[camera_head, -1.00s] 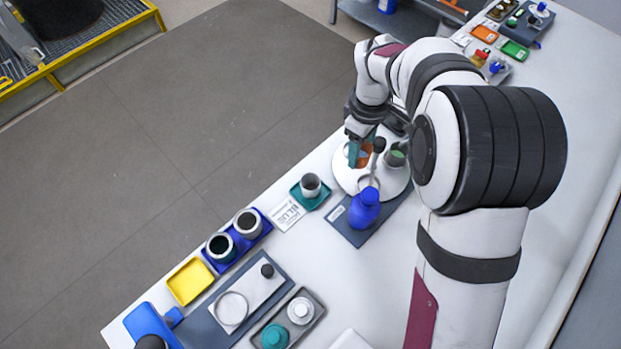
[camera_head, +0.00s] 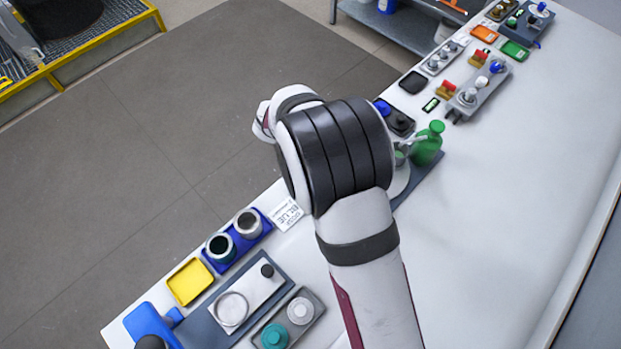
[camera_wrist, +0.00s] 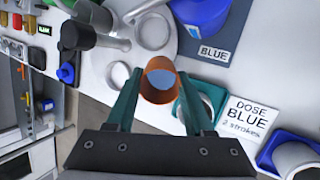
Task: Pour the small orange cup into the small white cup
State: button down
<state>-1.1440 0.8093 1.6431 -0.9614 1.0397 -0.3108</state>
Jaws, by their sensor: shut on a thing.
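My gripper (camera_wrist: 160,78) is shut on the small orange cup (camera_wrist: 159,96), with one teal finger on each side. I look into the cup's open mouth in the wrist view, and a bluish patch shows inside. A pale round cup (camera_wrist: 209,102), likely the small white cup, stands on a teal tray (camera_wrist: 221,95) just right of the orange cup. The right finger hides part of it. In the head view my arm hides the gripper, the orange cup and that pale cup.
A blue bottle (camera_wrist: 205,14) stands on a grey mat, near a "DOSE BLUE" card (camera_wrist: 242,122). A green bottle (camera_head: 430,142) and a blue tray with dark cups (camera_head: 252,240) flank my arm.

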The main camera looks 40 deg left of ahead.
jog(key=shift+s+a+r+t+h, duration=0.25)
jog(key=shift+s+r+t, duration=0.1)
jog(key=shift+r, duration=0.1)
jog(key=shift+s+a+r+t+h, duration=0.2)
jog(key=shift+s+r+t, duration=0.1)
jog(key=shift+r, duration=0.1)
jog(key=shift+s+a+r+t+h, duration=0.15)
jog(key=shift+t+h, duration=0.15)
jog(key=shift+t, duration=0.25)
jog(key=shift+s+r+t+h, duration=0.15)
jog(key=shift+t+h, duration=0.1)
jog(key=shift+t, duration=0.25)
jog(key=shift+s+a+r+t+h, duration=0.15)
jog(key=shift+t+h, duration=0.35)
jog(key=shift+t, duration=0.3)
jog(key=shift+s+r+t+h, duration=0.1)
jog(key=shift+t+h, duration=0.4)
jog(key=shift+t, duration=0.3)
dwell(0.8)
jog(key=shift+s+a+r+t+h, duration=0.1)
jog(key=shift+s+a+t+h, duration=0.15)
jog(key=shift+t, duration=0.25)
jog(key=shift+s+r+t+h, duration=0.1)
jog(key=shift+s+t+h, duration=0.05)
jog(key=shift+t+h, duration=0.3)
dwell(1.0)
jog(key=shift+a+t, duration=0.1)
jog(key=shift+t, duration=0.35)
dwell(0.6)
